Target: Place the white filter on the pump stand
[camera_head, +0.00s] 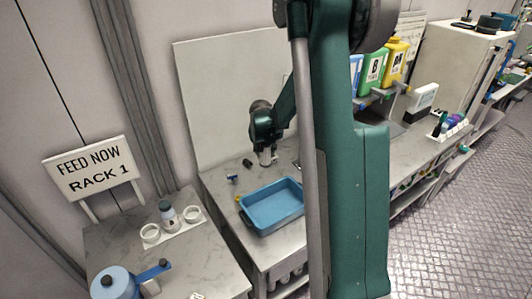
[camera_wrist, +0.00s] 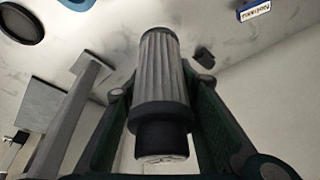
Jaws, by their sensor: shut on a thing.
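My gripper (camera_wrist: 160,86) is shut on a pleated, pale grey-white cylinder with a dark collar, which I take to be the white filter (camera_wrist: 163,65). In the wrist view it stands out lengthwise between the two green fingers. In the head view my gripper (camera_head: 265,152) is above the marble bench, left of my large green arm link, and the pale filter (camera_head: 267,158) shows small below it. A grey square plate (camera_wrist: 28,104) and a slanted grey bar lie left of the filter in the wrist view. I cannot tell whether they belong to the pump stand.
A blue tray (camera_head: 262,217) sits on the bench in front of my gripper. Small dark and blue parts (camera_head: 232,179) lie left of it. A white panel (camera_head: 215,95) stands behind. Coloured bottles (camera_head: 375,68) stand at right. My arm hides part of the bench.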

